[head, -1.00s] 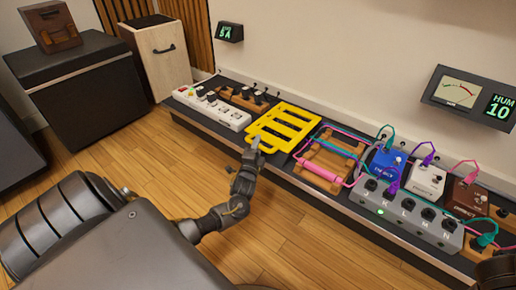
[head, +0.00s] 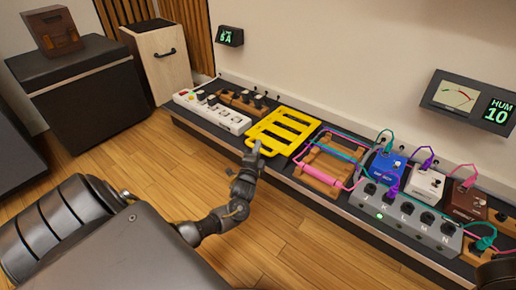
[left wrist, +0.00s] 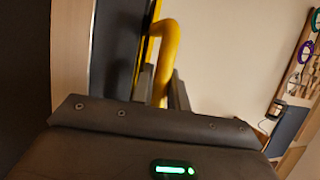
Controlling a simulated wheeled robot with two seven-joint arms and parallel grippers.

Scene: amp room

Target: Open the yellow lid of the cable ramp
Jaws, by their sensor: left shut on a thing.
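The yellow lid (head: 282,128), a slotted grille, lies on the long low bench against the wall, between the white power strip and a wooden rack. My left gripper (head: 254,150) is at the lid's near edge. In the left wrist view, the yellow handle bar (left wrist: 168,55) of the lid passes between the fingers (left wrist: 158,85), and the gripper is shut on it. The cable ramp's inside under the lid is hidden. My right gripper does not show clearly; only a dark piece is at the lower right corner of the head view.
A white power strip (head: 212,112) stands left of the lid. A wooden rack (head: 325,165) with pink and teal cables is to the right, then a blue pedal (head: 386,166) and a grey switch box (head: 405,217). The wooden floor (head: 285,240) before the bench is clear.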

